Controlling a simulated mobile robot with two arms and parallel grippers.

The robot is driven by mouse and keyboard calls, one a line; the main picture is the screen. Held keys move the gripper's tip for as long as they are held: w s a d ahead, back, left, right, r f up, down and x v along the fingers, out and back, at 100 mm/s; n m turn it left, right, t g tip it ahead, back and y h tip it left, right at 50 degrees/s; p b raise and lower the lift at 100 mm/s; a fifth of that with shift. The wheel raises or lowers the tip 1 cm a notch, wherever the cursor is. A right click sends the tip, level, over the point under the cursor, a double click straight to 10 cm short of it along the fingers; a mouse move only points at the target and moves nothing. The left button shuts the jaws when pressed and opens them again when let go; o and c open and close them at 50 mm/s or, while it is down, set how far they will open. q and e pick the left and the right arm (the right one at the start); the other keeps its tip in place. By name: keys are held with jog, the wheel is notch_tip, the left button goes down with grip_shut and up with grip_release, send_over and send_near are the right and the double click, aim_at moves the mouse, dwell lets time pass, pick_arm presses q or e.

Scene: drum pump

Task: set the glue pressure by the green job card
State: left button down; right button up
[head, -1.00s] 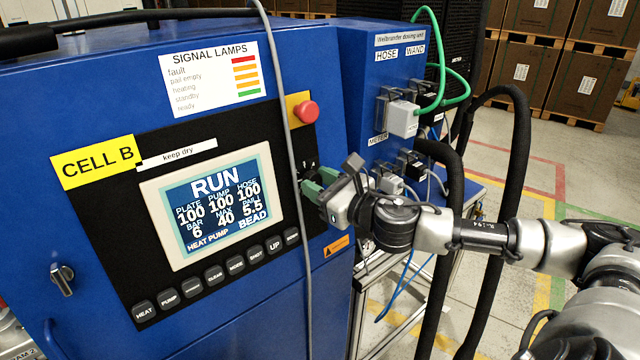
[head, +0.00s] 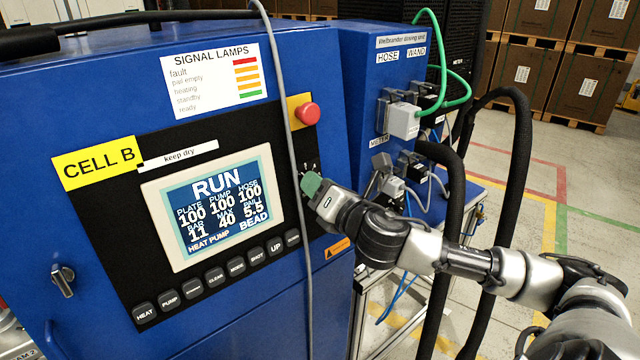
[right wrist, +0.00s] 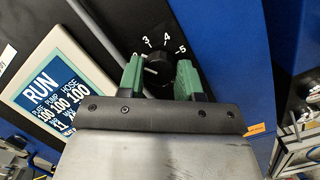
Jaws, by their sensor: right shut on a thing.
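A black pressure knob (right wrist: 155,74) on a dial with white numbers shows in the right wrist view; I can read 3, 4 and 5. My right gripper (right wrist: 158,77) has its green pads on either side of the knob and is shut on it. In the head view, the right gripper (head: 312,186) hides most of the knob. The control panel screen (head: 216,205) reads RUN, with plate, pump and hose at 100, max 40 and BEAD; the BAR figure looks like 11 or 1.1. No green job card shows. My left gripper is not in view.
A grey cable (head: 291,130) hangs down the panel left of the knob. A red stop button (head: 308,113) sits above it. Panel keys (head: 215,278) run below the screen. The dosing unit (head: 370,90), with plugs and black hoses (head: 520,170), stands to the right.

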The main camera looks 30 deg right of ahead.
jog(key=shift+a+r+m+g+h+p, duration=0.2)
jog(key=shift+m+g+p, duration=0.55)
jog(key=shift+m+p, duration=2.65)
jog(key=shift+d+m+g+h+p, duration=0.25)
jog(key=shift+m+g+p, duration=1.05)
jog(key=shift+m, duration=3.7)
jog(key=shift+a+r+m+g+h+p, duration=0.15)
jog(key=shift+m+g+h+p, duration=0.15)
jog(key=shift+m+p, duration=3.3)
jog(key=shift+m+b, duration=0.6)
jog(key=shift+m, duration=0.2)
jog(key=o, duration=0.9)
